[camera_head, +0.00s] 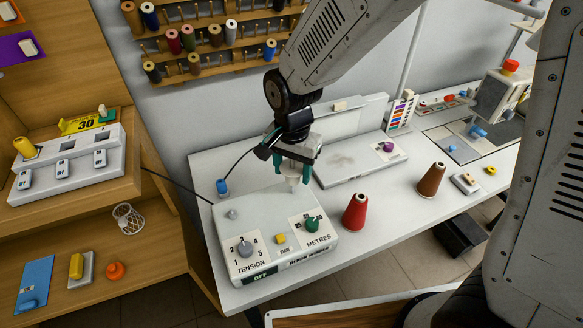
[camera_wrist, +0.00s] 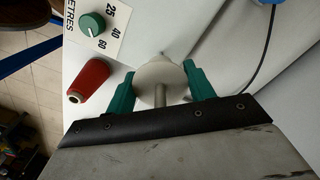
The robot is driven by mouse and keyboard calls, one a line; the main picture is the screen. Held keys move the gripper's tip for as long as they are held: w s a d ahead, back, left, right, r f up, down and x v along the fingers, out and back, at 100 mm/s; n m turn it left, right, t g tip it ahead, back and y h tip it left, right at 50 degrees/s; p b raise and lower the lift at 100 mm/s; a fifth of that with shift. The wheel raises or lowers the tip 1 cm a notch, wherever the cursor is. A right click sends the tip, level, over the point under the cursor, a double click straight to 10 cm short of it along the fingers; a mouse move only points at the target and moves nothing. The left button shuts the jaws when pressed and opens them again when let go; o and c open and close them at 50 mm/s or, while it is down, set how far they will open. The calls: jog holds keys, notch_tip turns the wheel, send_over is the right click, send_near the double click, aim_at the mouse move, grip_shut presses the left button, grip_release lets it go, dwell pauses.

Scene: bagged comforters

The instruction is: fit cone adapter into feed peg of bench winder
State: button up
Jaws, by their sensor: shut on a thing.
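My gripper (camera_head: 296,163) is shut on the pale cone adapter (camera_head: 293,182), its green fingers on either side. The adapter points down over the back right part of the white bench winder (camera_head: 265,208). In the wrist view the adapter (camera_wrist: 158,72) sits between the two fingers (camera_wrist: 159,88), its wide round end and a thin stem toward the camera. I cannot tell whether its lower end touches the winder. No feed peg can be made out under it. A small grey round part (camera_head: 232,213) stands on the winder's back left.
The winder's front has a tension knob (camera_head: 244,247), a yellow button (camera_head: 280,238) and a green metres knob (camera_head: 312,224). A red cone (camera_head: 356,212) stands close at its right, a brown cone (camera_head: 431,180) farther right. A blue item (camera_head: 222,187) with a cable is behind left.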

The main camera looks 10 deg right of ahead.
aim_at(292, 181)
jog(key=shift+f, duration=2.3)
dwell(0.7)
jog(key=o, duration=1.5)
jog(key=shift+r, duration=0.1)
jog(key=shift+r, duration=3.4)
notch_tip(292, 181, up, 8)
jog(key=shift+f, duration=0.1)
